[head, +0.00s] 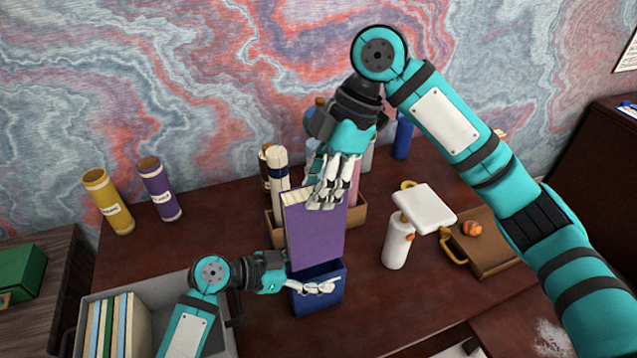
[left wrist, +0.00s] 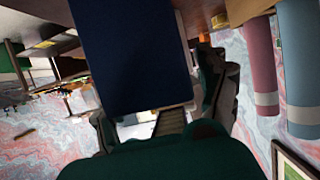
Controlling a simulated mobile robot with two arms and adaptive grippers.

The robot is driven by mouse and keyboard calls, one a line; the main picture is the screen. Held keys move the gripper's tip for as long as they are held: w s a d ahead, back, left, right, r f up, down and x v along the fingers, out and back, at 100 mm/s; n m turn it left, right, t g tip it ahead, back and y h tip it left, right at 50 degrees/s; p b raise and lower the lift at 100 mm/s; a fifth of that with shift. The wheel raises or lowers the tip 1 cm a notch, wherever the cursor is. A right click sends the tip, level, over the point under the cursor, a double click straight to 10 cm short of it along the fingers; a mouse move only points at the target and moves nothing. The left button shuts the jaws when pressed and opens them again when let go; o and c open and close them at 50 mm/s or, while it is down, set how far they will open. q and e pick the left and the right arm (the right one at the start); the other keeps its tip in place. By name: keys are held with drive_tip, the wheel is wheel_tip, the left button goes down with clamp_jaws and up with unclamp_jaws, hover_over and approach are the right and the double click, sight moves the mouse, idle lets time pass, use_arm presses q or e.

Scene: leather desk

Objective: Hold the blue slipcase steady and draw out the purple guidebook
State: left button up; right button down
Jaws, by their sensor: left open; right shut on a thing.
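The blue slipcase (head: 320,303) stands upright on the desk at the lower middle. My left gripper (head: 316,287) is open at it, its fingers lying along the near face. In the left wrist view the slipcase (left wrist: 130,60) fills the space between the spread fingers. The purple guidebook (head: 316,238) stands upright above the slipcase, most of its cover showing. Its lower end meets the slipcase mouth; I cannot tell how much is inside. My right gripper (head: 326,193) is shut on the guidebook's top edge from above.
A wooden box (head: 356,217) with several upright rolls stands behind the guidebook. A white bottle (head: 398,243) and a brown tray (head: 484,243) stand to the right. Yellow (head: 107,202) and purple (head: 158,188) tubes stand at the back left. A grey bin (head: 160,291) with books is front left.

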use_arm(q)
drive_tip(key=v, duration=1.2)
drive_tip(key=shift+f, duration=0.1)
use_arm(e)
drive_tip(key=shift+s, duration=0.1)
